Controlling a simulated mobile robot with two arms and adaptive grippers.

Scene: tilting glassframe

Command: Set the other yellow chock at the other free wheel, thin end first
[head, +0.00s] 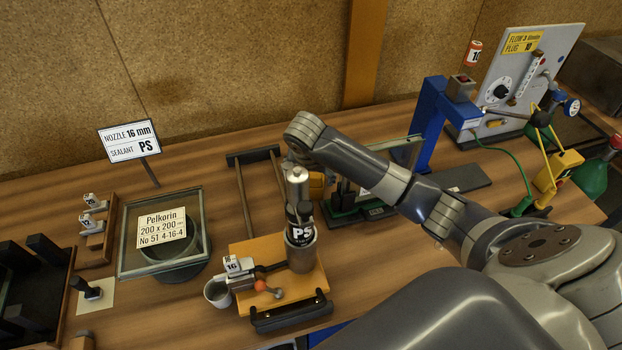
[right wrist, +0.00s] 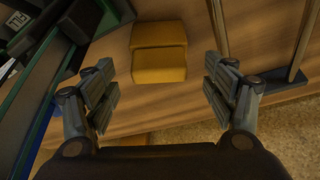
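A yellow block, seemingly the chock (right wrist: 160,66), lies on the wooden bench between and beyond my right fingers in the right wrist view. It shows two faces; I cannot tell which end is thin. In the head view a yellow piece (head: 316,184) shows partly behind my right wrist. My right gripper (right wrist: 164,85) is open, with nothing between its fingers. In the head view its fingers are hidden behind my own arm. My left gripper is in neither view. I cannot make out a wheel in either view.
A dark green-based device (head: 366,212) stands right of the yellow piece. A dark rail frame (head: 243,196) lies to its left. In front, an orange board (head: 244,302) carries a cartridge marked PS (head: 301,236).

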